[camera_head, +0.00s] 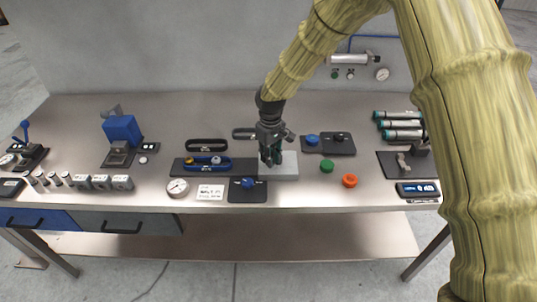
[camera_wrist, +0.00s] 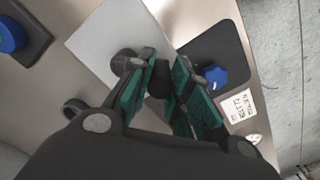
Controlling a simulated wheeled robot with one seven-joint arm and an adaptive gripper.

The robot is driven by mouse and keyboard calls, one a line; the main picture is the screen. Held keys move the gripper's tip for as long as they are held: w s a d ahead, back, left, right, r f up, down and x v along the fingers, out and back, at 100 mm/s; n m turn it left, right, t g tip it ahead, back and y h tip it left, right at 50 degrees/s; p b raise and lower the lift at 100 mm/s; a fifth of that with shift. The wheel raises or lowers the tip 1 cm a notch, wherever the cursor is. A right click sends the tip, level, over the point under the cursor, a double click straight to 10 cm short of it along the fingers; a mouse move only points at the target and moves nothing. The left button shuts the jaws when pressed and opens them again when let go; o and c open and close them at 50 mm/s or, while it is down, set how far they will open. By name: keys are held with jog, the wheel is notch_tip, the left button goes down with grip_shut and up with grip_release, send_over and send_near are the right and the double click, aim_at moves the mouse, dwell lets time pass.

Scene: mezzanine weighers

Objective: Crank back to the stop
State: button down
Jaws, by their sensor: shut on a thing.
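My gripper (camera_head: 270,158) points down over a light grey block (camera_head: 286,172) near the middle of the bench. In the wrist view the green-padded fingers of my gripper (camera_wrist: 166,75) are closed around a dark round grip (camera_wrist: 159,79), which seems to be the crank's handle. A dark round hub (camera_wrist: 124,61) shows beside the left finger, over the same light block (camera_wrist: 92,45). The fingers partly hide the crank, so its arm and its stop cannot be made out. In the head view the gripper itself hides the crank.
A dark plate with a blue knob (camera_head: 248,183) lies close in front; that knob also shows in the wrist view (camera_wrist: 212,76). A gauge (camera_head: 177,187) and white card (camera_head: 211,192) stand left. Green (camera_head: 327,166) and orange (camera_head: 349,180) knobs stand right, with bare bench around them.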

jog(key=shift+s+d+n, duration=0.1)
jog(key=shift+d+n, duration=0.15)
jog(key=shift+n, duration=0.25)
jog(key=c, duration=1.3)
grip_release()
notch_tip(320, 180, up, 12)
